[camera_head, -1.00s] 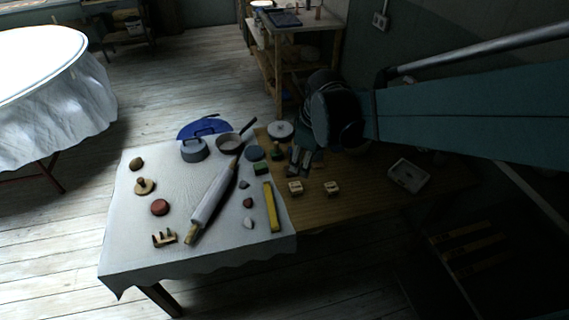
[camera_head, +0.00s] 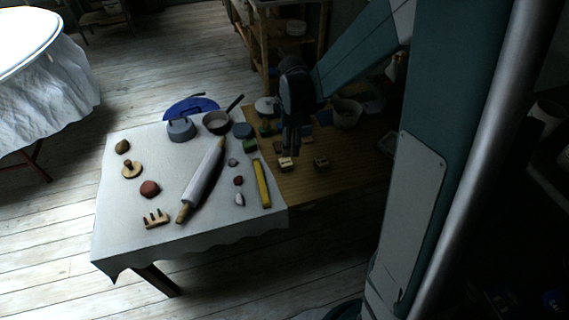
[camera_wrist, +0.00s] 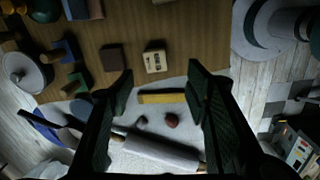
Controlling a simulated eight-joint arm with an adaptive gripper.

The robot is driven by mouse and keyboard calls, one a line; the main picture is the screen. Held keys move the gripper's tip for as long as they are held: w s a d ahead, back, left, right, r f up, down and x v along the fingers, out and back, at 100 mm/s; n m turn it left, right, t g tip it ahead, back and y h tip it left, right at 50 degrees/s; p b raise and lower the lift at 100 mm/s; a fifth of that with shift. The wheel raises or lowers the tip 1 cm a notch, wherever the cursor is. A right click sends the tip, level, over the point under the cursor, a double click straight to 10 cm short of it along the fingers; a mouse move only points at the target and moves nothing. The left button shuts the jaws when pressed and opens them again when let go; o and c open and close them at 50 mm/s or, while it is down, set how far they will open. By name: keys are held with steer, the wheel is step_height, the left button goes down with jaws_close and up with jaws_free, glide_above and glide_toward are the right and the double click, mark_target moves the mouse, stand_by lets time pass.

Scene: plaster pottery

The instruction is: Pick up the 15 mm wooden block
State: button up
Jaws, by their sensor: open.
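Two pale wooden blocks with dark marks rest on the brown wooden board. The left one (camera_head: 286,164) lies just below my gripper in the picture, and the right one (camera_head: 321,162) is a little apart from it. In the wrist view, one pale block (camera_wrist: 155,61) shows ahead of the fingertips, slightly left of centre, and the other is cut by the top edge. I cannot read which is 15 mm. My gripper (camera_wrist: 159,82) is open and empty, its fingers apart above the board's edge. In the head view my gripper (camera_head: 291,149) points down over the board.
A dark brown block (camera_wrist: 112,57) sits left of the pale block in the wrist view. A yellow bar (camera_head: 262,184) and a rolling pin (camera_head: 203,178) lie on the white cloth.

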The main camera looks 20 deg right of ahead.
steer(key=n, duration=0.2)
glide_above(288, 161)
steer(key=shift+g, duration=0.4)
step_height(288, 161, down, 6)
steer(key=shift+w+f, duration=0.1)
steer(key=shift+f, duration=0.1)
steer(key=shift+f+b, duration=0.4)
steer(key=shift+f, duration=0.9)
steer(key=shift+f+b, duration=0.8)
steer(key=shift+f, duration=1.8)
steer(key=c, duration=1)
